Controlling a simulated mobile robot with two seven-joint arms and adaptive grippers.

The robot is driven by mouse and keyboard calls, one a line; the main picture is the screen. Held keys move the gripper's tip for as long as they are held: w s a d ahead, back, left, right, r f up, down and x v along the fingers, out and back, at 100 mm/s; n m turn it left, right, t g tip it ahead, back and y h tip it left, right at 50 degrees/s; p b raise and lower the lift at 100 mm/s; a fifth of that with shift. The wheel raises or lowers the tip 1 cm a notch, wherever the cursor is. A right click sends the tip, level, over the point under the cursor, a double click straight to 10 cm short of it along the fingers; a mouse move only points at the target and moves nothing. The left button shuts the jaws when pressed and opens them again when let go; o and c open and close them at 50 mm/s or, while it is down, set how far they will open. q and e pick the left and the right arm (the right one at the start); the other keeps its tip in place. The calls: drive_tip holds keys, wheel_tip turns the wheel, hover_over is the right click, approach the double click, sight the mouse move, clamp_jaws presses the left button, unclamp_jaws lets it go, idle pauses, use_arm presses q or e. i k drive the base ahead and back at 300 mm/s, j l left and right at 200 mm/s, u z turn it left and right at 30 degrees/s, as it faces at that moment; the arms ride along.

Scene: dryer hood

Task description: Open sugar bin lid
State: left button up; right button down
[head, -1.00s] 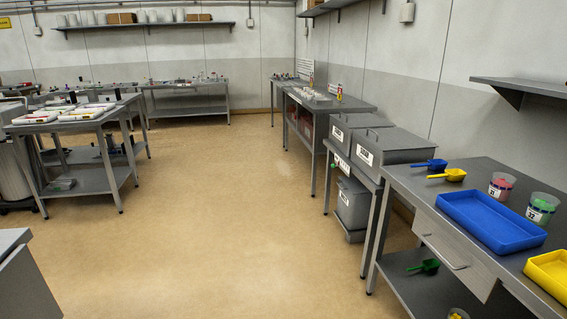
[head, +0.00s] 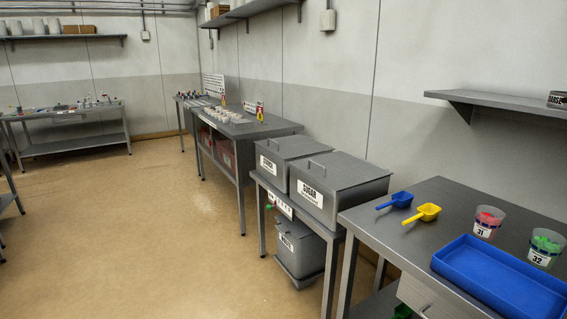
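The sugar bin (head: 325,203) is a grey box with a white label reading SUGAR, on a low grey metal table along the right wall. Its grey lid (head: 347,171) lies flat and shut on top, with a small bar handle (head: 320,166) near its left side. A similar grey bin (head: 277,166) with a label stands just behind it, also lidded. Neither of my grippers shows in the head view.
A third lidded bin (head: 299,250) sits on the lower shelf. The nearer table (head: 436,199) holds a blue scoop (head: 396,200), a yellow scoop (head: 421,213), cups 31 (head: 486,224) and 32 (head: 543,249), and a blue tray (head: 490,278). Open floor (head: 150,240) lies left.

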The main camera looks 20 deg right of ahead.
sight(338, 171)
drive_tip(key=i+z, duration=0.25)
drive_tip(key=i, duration=0.15)
drive_tip(key=i+j+z, duration=0.2)
drive_tip(key=i, duration=0.2)
drive_tip(key=i+j+z, duration=0.25)
drive_tip(key=i, duration=0.15)
drive_tip(key=i+j+z, duration=0.2)
drive_tip(key=z, duration=0.2)
drive_tip(key=i+j+z, duration=0.6)
drive_tip(key=j+z, duration=0.25)
drive_tip(key=i+j+z, duration=0.2)
drive_tip(key=j+z, duration=0.2)
